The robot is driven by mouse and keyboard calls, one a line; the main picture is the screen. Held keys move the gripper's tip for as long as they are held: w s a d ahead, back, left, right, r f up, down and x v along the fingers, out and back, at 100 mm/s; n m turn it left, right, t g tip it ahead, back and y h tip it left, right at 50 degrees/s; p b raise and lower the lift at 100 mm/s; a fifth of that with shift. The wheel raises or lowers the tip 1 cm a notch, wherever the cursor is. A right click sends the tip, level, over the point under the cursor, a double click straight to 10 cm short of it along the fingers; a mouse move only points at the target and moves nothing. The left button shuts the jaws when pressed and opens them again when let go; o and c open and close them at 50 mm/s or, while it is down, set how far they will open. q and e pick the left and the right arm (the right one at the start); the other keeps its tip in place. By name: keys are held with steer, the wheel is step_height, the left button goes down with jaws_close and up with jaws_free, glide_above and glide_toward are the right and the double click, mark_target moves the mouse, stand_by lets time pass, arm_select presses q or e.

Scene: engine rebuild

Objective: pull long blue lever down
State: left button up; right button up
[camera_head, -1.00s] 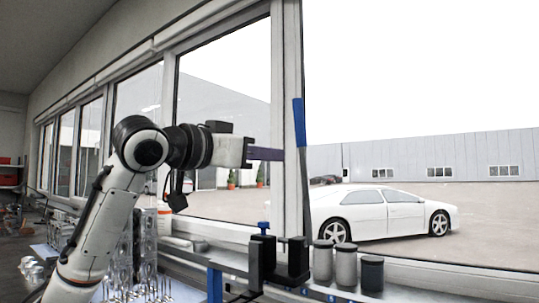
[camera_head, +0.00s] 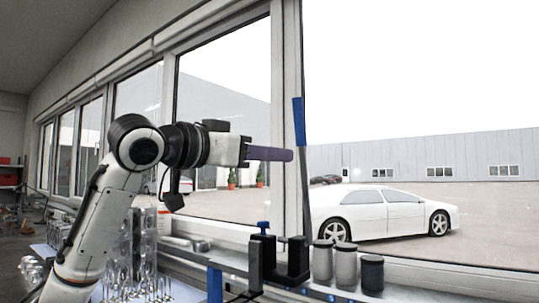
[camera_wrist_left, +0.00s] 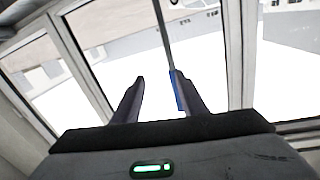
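The long lever has a blue handle (camera_head: 298,122) at the top of a thin dark rod, standing almost upright in front of the window post. My left gripper (camera_head: 288,155) points right, with its dark fingertips close to the rod just below the blue handle. In the left wrist view, the gripper (camera_wrist_left: 160,76) is open, its two fingers apart. There the blue handle (camera_wrist_left: 178,92) shows beside the inner side of the right finger, which partly hides it. I cannot tell whether they touch. My right gripper is not in view.
Below the lever, a bench edge carries a black bracket (camera_head: 297,270) and several grey and dark cylinders (camera_head: 345,265). A blue-topped clamp (camera_head: 263,228) stands left of them. Metal parts (camera_head: 143,275) crowd the lower left. Windows line the back, with a white car outside.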

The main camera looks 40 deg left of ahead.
arm_select(q)
steer(key=s+b, duration=0.1)
steer(key=s, duration=0.8)
steer(key=shift+s+a, duration=0.15)
steer(key=shift+s, duration=0.25)
steer(key=shift+c, duration=0.3)
